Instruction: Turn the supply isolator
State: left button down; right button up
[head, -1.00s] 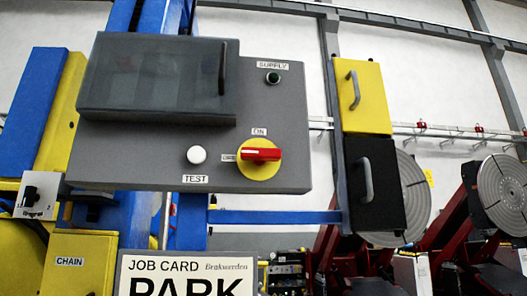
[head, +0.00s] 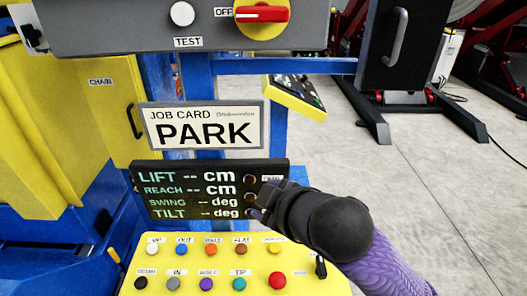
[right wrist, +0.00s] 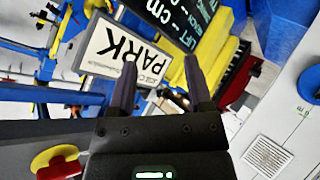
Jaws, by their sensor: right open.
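The supply isolator (head: 262,14) is a red handle on a yellow disc at the top of the head view, on the grey panel's lower right. The handle lies horizontal, its white mark toward the OFF label on its left. It also shows at the lower left of the right wrist view (right wrist: 58,165), beside the gripper body. My right gripper (head: 262,200) is below the isolator, in front of the display's right edge, apart from the handle. In the right wrist view its fingers (right wrist: 159,62) are apart with nothing between them. My left gripper is not in view.
The JOB CARD PARK sign (head: 203,128) and a dark display (head: 200,215) hang under the grey panel (head: 110,30). A yellow button console (head: 230,262) sits below. A black cabinet (head: 430,45) hangs at the upper right.

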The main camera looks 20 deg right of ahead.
notch_tip(320, 180, up, 14)
jog(key=w+n+t, duration=0.3)
jog(key=n+t, duration=0.1)
jog(key=n, duration=0.1)
jog(key=n+t, duration=0.3)
send_near(267, 15)
jog(key=w, duration=0.2)
jog(key=shift+h, duration=0.3)
jog(key=w+p, duration=0.1)
jog(key=w, duration=0.2)
jog(key=w+a+p, duration=0.1)
jog(key=w, duration=0.1)
jog(key=w+p, duration=0.1)
jog(key=w, duration=0.2)
jog(key=shift+w+a+r, duration=0.15)
jog(key=shift+w+a, duration=0.05)
jog(key=shift+w, duration=0.45)
grip_shut()
